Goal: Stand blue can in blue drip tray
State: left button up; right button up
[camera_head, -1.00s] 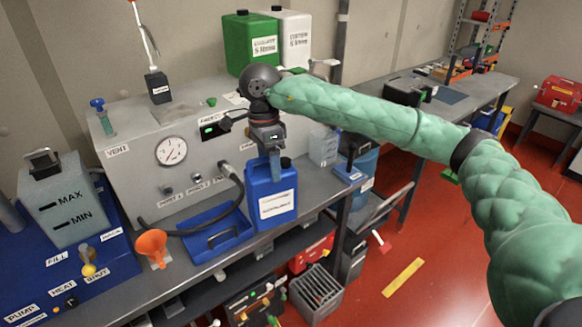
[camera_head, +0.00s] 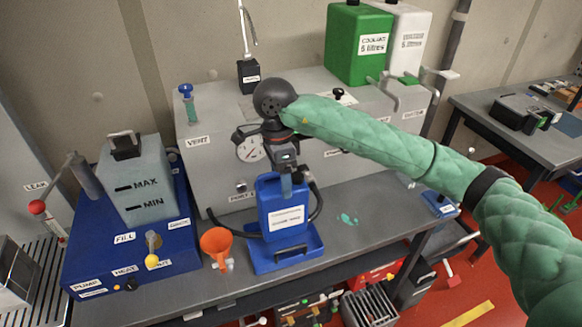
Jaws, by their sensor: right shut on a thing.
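My right gripper (camera_head: 286,178) is shut on the top handle of the blue can (camera_head: 283,193), which has a white label on its front. The can is upright, over the blue drip tray (camera_head: 312,240) on the bench. The can hides the middle of the tray, and its lower edge appears within the tray's outline. I cannot tell whether its base touches the tray floor. My left gripper is out of view.
An orange funnel (camera_head: 216,243) stands close left of the tray. A dark hose (camera_head: 318,203) curves behind the can. The grey gauge cabinet (camera_head: 215,160) stands behind. A green spill (camera_head: 348,219) marks the bench at right.

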aim_at(279, 180)
jog(key=shift+w+a+f, duration=0.25)
jog(key=shift+w+f, duration=0.05)
jog(key=shift+w, duration=0.15)
jog(key=shift+f, duration=0.15)
jog(key=shift+s+f, duration=0.15)
jog(key=shift+f, duration=1.3)
jog(key=shift+f+p, duration=0.3)
jog(key=shift+f, duration=0.65)
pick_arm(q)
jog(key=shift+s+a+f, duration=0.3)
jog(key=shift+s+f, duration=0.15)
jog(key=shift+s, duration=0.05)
pick_arm(e)
jog(key=shift+f, duration=0.55)
